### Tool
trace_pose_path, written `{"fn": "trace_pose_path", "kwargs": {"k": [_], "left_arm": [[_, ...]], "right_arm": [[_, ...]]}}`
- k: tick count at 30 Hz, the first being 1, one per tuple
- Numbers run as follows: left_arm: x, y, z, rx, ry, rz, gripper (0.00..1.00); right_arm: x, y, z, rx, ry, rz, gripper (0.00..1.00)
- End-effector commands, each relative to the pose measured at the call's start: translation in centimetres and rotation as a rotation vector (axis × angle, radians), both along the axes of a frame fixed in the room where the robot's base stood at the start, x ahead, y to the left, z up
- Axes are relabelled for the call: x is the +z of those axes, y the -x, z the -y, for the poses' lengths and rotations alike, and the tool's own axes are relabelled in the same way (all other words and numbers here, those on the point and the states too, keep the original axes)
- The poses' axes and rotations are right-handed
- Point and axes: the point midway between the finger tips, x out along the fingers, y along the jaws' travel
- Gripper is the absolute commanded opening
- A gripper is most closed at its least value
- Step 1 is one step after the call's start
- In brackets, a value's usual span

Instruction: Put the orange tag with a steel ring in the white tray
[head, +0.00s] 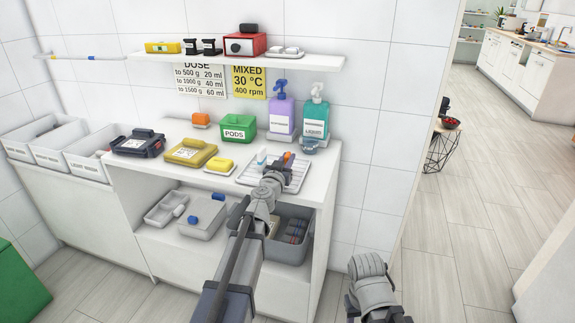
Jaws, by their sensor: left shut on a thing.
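My left arm reaches up from the bottom to the white tray (245,179) at the right end of the counter. My left gripper (283,163) is over the tray, largely hidden behind my own wrist. A small orange piece (288,156), which looks like the orange tag, shows at its fingertips; the gripper is shut on it. The steel ring cannot be made out. I cannot tell whether the tag touches the tray. My right arm shows at the bottom right, but its gripper is not visible.
A small pale item (261,157) stands at the tray's back left. A yellow sponge-like block (220,165), yellow case (190,153), green PODS box (235,128) and two pump bottles (281,117) surround it.

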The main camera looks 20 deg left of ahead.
Motion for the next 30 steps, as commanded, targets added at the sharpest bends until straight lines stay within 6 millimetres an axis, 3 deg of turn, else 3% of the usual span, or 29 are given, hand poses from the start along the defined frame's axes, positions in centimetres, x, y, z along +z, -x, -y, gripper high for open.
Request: {"fn": "trace_pose_path", "kwargs": {"k": [9,10,18,30], "left_arm": [[-0.33,0.00,0.01,0.000,0.000,0.000,0.00],[-0.30,0.00,0.00,0.000,0.000,0.000,0.20],[-0.18,0.00,0.00,0.000,0.000,0.000,0.49],[0.37,0.00,0.00,0.000,0.000,0.000,0.49]], "right_arm": [[-0.33,0.00,0.00,0.000,0.000,0.000,0.50],[-0.30,0.00,0.00,0.000,0.000,0.000,0.50],[-0.18,0.00,0.00,0.000,0.000,0.000,0.50],[0.37,0.00,0.00,0.000,0.000,0.000,0.50]]}}
